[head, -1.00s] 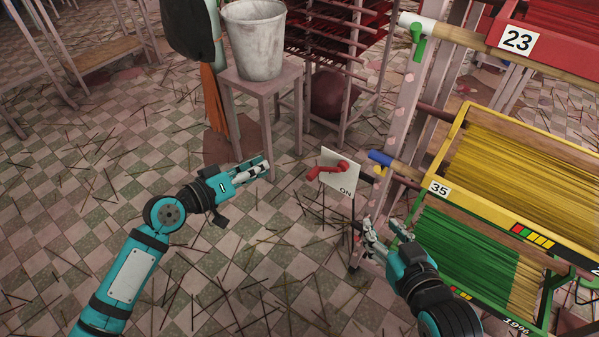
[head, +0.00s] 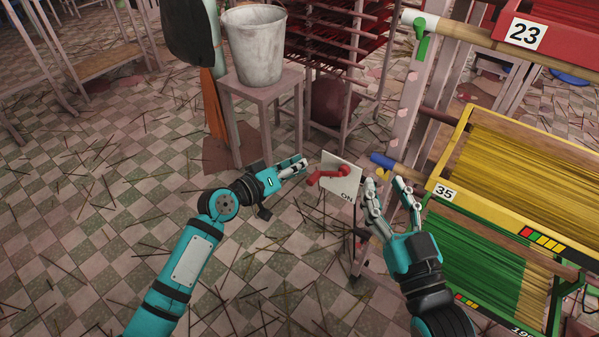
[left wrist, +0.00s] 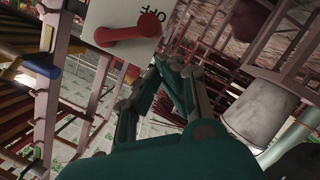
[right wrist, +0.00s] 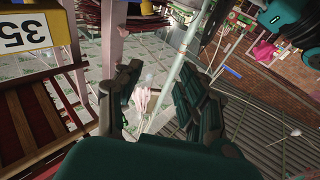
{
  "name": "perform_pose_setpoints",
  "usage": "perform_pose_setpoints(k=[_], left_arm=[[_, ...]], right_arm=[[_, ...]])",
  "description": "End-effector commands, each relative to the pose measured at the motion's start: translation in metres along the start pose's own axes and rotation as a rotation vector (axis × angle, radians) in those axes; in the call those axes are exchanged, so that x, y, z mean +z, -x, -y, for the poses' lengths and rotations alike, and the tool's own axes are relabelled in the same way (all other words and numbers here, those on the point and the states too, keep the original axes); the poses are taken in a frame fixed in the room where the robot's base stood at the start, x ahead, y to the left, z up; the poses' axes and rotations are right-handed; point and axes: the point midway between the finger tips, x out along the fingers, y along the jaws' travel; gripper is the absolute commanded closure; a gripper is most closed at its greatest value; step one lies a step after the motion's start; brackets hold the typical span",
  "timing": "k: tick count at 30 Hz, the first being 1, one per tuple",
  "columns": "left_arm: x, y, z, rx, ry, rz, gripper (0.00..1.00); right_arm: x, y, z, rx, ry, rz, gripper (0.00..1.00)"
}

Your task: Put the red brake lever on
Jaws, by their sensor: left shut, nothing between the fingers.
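The red brake lever (head: 327,178) is mounted on a white plate (head: 351,185) in the middle of the head view. Its handle slants down to the left, and "ON" is printed at the plate's lower right. In the left wrist view the lever (left wrist: 128,32) lies across the plate (left wrist: 112,14), where "OFF" is readable. My left gripper (head: 304,163) is shut and empty, just left of the plate and close to the lever; I see no clear contact. My right gripper (head: 386,184) is open and empty, at the plate's right side.
A rack with yellow sticks (head: 505,160) and green sticks (head: 470,255) fills the right side. A blue-ended bar (head: 383,160) juts out beside the plate. A grey bucket (head: 255,48) stands on a stool (head: 262,87) behind my left gripper. The tiled floor is littered with sticks.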

Motion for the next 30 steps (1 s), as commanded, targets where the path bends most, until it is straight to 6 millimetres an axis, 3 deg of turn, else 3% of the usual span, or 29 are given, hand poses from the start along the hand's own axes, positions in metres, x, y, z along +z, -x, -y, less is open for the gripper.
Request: perform_pose_setpoints(k=[6, 20, 30], left_arm=[[0.011, -0.003, 0.0, 0.0, -0.001, -0.003, 1.0], [0.013, -0.003, 0.001, 0.003, 0.01, -0.003, 1.0], [0.016, -0.004, 0.004, 0.018, 0.069, -0.003, 1.0]], right_arm=[[-0.014, -0.001, 0.002, -0.004, -0.002, -0.079, 0.6], [-0.017, 0.0, 0.002, -0.005, -0.003, -0.105, 0.6], [-0.042, 0.003, 0.006, -0.013, -0.009, -0.251, 0.6]])
